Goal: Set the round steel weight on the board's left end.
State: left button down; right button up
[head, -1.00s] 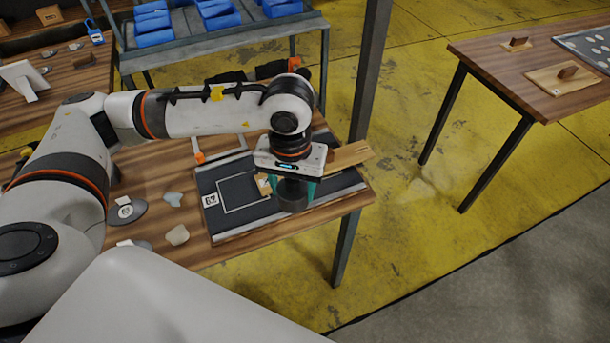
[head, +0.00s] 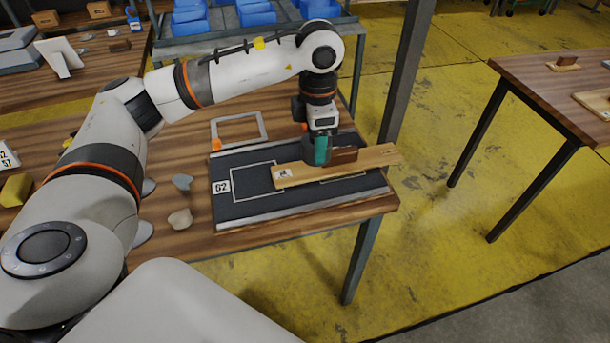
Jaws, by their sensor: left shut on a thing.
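The board (head: 305,174) is a light wooden plank lying over the dark mat, with a white label near its left end and a brown block (head: 343,155) on it right of its middle. Its right end sticks out past the table edge. My left gripper (head: 320,152) points down by the board's far edge, just left of the brown block. It is shut on the dark grey round steel weight (head: 309,156), which is mostly hidden by the teal fingers. I cannot tell whether the weight touches the board. My right gripper is out of view.
The dark mat (head: 240,204) with white outlines and a "G2" label lies on the wooden table. A pale square frame (head: 238,128) lies behind it, and stones (head: 180,219) lie to its left. A metal post (head: 406,85) stands close behind the table's right side.

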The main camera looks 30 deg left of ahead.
pick_arm(q)
jog(key=w+a+n+b, duration=0.4)
jog(key=a+n+b, duration=0.1)
jog(key=n, duration=1.1)
notch_tip(320, 180, down, 6)
jog(key=shift+a+f, duration=0.1)
jog(key=shift+a, duration=0.05)
jog(key=shift+f, duration=2.2)
jog(key=c, duration=0.9)
grip_release()
jog(key=shift+f, duration=0.15)
jog(key=shift+o, duration=0.5)
jog(key=shift+s, duration=0.1)
